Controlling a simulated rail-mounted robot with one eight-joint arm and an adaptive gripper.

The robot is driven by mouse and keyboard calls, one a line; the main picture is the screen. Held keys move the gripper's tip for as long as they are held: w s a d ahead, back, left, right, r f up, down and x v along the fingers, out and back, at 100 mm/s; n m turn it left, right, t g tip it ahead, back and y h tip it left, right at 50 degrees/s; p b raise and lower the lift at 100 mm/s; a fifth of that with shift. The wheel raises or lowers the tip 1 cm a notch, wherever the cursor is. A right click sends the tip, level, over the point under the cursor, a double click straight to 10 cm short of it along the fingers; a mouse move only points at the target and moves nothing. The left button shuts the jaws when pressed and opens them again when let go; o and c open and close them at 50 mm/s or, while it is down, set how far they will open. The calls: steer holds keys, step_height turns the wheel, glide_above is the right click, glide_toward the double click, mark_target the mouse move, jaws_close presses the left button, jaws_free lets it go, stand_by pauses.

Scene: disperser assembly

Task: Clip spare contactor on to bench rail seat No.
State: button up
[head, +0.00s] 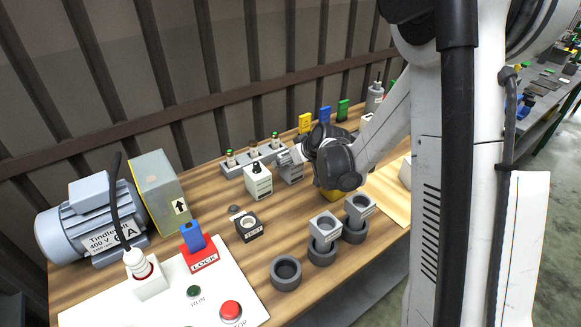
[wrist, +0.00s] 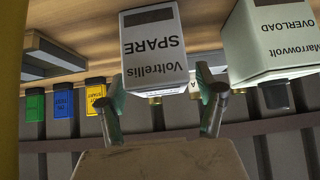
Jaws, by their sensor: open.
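The spare contactor (wrist: 155,55) is a pale box with a dark patch, lettered "Voltrellis SPARE", upside down in the wrist view. In the head view it is the grey-white box (head: 290,170) just in front of my gripper (head: 296,156). My gripper is open. In the wrist view its two fingertips (wrist: 160,85) lie on either side of the box's near end; whether they touch it I cannot tell. A long grey rail-like block (head: 238,166) with several small upright fittings stands behind the box. No seat number is readable.
The overload box (wrist: 270,40), lettered "Marrowolt OVERLOAD", stands close beside the spare; it also shows in the head view (head: 258,182). Yellow (head: 305,122), blue (head: 325,114) and green (head: 342,110) tags stand behind. Grey ring holders (head: 286,273) and a white control panel (head: 175,300) lie in front.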

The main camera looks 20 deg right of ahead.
steer(key=shift+x, duration=1.25)
steer(key=c, duration=1.5)
